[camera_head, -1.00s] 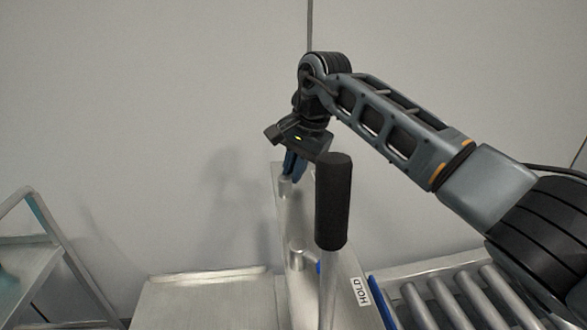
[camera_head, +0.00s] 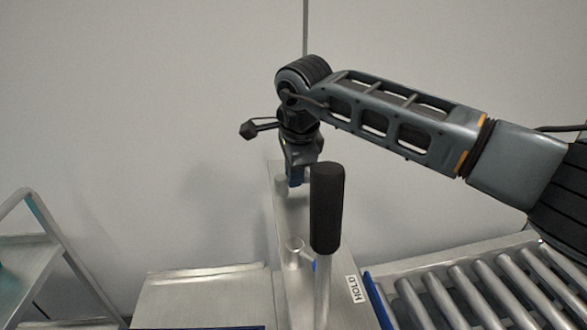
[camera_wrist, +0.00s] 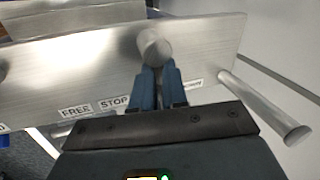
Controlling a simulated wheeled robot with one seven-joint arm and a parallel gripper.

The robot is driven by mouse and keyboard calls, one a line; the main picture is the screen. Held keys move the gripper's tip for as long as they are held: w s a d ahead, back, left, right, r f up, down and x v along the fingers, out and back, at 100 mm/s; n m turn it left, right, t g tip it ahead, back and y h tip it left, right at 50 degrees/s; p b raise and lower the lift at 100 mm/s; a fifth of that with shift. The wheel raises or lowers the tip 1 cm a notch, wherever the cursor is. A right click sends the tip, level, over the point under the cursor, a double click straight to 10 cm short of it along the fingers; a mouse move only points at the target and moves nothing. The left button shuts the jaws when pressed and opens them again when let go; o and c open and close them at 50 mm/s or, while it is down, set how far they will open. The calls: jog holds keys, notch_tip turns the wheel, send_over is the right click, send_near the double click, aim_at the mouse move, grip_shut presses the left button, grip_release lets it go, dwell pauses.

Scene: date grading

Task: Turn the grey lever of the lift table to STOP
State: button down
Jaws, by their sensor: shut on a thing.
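My gripper (camera_head: 296,177) is at the upper part of a narrow metal panel (camera_head: 308,225), beside a short metal post. In the wrist view its blue fingers (camera_wrist: 158,78) are shut on the lever. The lever's round, grey metal end (camera_wrist: 155,44) shows just above the fingertips; the rest is hidden between the fingers. A FREE label (camera_wrist: 76,111) and a STOP label (camera_wrist: 114,103) are on the panel, left of the fingers. Another label (camera_wrist: 192,85) is partly covered by the fingers. The gripped part lies to the right of STOP in this view.
A black-gripped upright handle (camera_head: 327,210) stands in front of the panel. A HOLD label (camera_head: 352,289) is to its right. A roller conveyor (camera_head: 470,285) is at the right. In the wrist view a metal bar (camera_wrist: 268,108) projects right of the fingers.

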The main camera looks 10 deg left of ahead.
jog(key=m, duration=0.2)
jog(key=s+m+h, duration=0.1)
jog(key=m, duration=0.3)
jog(key=shift+s+a+f+h, duration=0.1)
jog(key=shift+s+a+h, duration=0.2)
jog(key=shift+s+a, duration=0.1)
jog(key=m, duration=0.3)
jog(key=m+h, duration=0.1)
jog(key=m, duration=0.1)
jog(key=shift+s+a, duration=0.3)
jog(key=shift+m+b, duration=0.3)
jog(key=c, duration=1.2)
grip_release()
jog(key=shift+w, duration=0.1)
jog(key=b+v, duration=0.1)
jog(key=v, duration=0.7)
